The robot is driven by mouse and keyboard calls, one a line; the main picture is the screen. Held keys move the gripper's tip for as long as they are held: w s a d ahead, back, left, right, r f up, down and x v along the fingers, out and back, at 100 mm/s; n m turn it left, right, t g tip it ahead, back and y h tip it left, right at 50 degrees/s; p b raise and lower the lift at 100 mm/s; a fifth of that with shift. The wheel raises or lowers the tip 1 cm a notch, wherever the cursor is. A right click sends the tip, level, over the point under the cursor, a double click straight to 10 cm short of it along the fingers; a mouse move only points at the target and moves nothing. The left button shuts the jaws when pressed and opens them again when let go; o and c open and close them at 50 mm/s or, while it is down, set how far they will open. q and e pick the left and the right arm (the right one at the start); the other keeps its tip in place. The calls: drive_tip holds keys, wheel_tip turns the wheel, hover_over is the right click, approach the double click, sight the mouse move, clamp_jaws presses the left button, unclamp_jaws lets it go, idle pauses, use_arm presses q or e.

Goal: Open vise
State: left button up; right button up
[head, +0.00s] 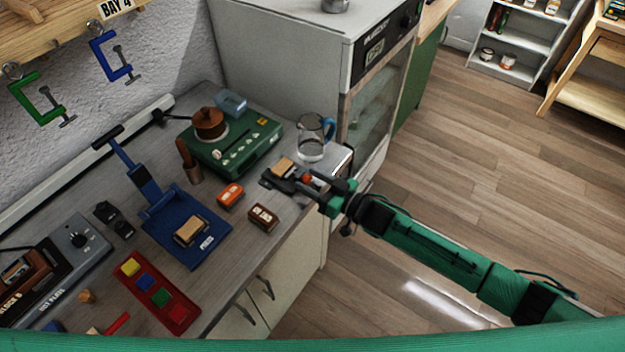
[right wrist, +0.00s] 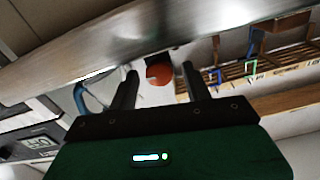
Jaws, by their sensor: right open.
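A dark grey vise (head: 283,184) stands at the right end of the workbench, near its edge. A pale wooden block (head: 283,165) sits at its jaws; I cannot tell how tightly it is held. An orange-red round knob (head: 307,179) is on the vise's right side. My right gripper (head: 314,183) is open at the knob. In the right wrist view the knob (right wrist: 159,75) shows between the two spread fingers, near their tips; I cannot tell whether they touch it. My left gripper is not in view.
A glass jug (head: 312,139) with a blue handle stands just behind the vise. A green scale-like device (head: 236,146), an orange block (head: 230,195) and a brown block (head: 263,217) lie to the left. A white oven cabinet (head: 290,50) rises behind. The floor at right is clear.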

drive_tip(key=c, duration=1)
drive_tip(key=shift+o, duration=0.2)
drive_tip(key=shift+n, duration=0.3)
drive_tip(key=n+b, duration=0.1)
drive_tip(key=n, duration=0.3)
drive_tip(key=shift+f, duration=0.1)
drive_tip(key=n+b, duration=0.1)
drive_tip(key=n, duration=0.4)
drive_tip(key=shift+s+a+n, duration=0.1)
drive_tip(key=shift+s+n, duration=0.05)
drive_tip(key=shift+n, duration=0.25)
drive_tip(key=n+b, duration=0.1)
drive_tip(key=n, duration=0.3)
drive_tip(key=shift+f+n, duration=0.15)
drive_tip(key=shift+n, duration=0.15)
drive_tip(key=n+b, duration=0.1)
drive_tip(key=n, duration=0.3)
drive_tip(key=shift+n+b, duration=0.3)
drive_tip(key=shift+b, duration=0.05)
